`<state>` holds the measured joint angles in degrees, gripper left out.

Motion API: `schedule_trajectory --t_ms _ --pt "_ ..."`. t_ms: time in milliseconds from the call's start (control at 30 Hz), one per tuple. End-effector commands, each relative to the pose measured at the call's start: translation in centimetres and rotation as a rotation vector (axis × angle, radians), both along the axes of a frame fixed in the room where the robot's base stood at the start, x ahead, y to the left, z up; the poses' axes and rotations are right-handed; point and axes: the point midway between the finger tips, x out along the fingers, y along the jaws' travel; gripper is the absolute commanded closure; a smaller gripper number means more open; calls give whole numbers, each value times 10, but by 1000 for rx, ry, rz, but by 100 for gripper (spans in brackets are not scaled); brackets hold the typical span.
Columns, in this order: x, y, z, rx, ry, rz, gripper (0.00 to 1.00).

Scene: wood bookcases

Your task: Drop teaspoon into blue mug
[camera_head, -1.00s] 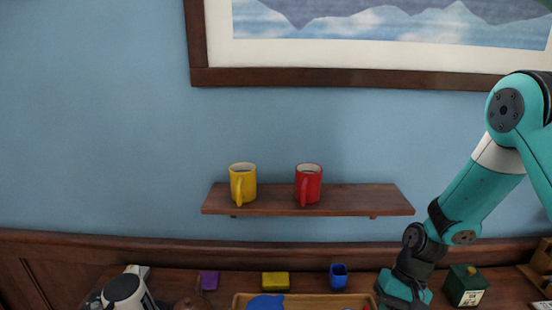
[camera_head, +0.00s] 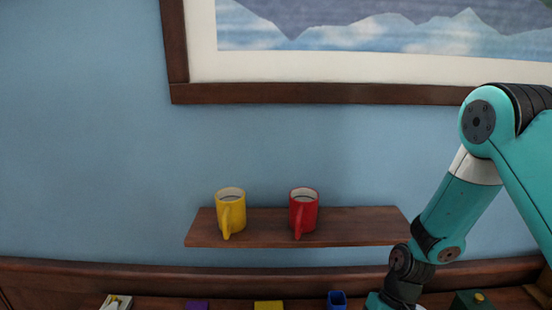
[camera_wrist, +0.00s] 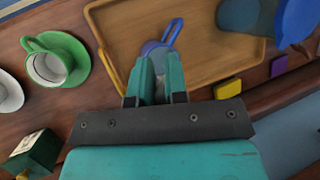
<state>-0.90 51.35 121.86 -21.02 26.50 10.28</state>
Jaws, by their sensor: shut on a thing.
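My gripper (camera_wrist: 154,66) is in the wrist view with its two teal fingers close together. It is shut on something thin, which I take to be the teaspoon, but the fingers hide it. A blue mug (camera_wrist: 158,46) with a long loop handle shows just beyond the fingertips and is partly covered by them. I cannot tell whether they touch or how far the mug is below. In the head view my arm reaches down at the right, and its fingertips are out of frame.
A wooden tray (camera_wrist: 205,72) lies beyond the fingers. A green cup (camera_wrist: 50,64) on a saucer stands left. Yellow (camera_wrist: 228,88) and purple (camera_wrist: 279,66) blocks and a green tin (camera_wrist: 36,154) lie nearby. A wall shelf (camera_head: 350,224) holds yellow (camera_head: 231,212) and red (camera_head: 303,212) mugs.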

Motion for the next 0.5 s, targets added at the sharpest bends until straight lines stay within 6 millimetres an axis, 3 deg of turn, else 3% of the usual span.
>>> schedule_trajectory --t_ms 233,500 --pt "0 0 -36 0 1 0 100" --pt "0 -1 -47 0 0 -2 100"
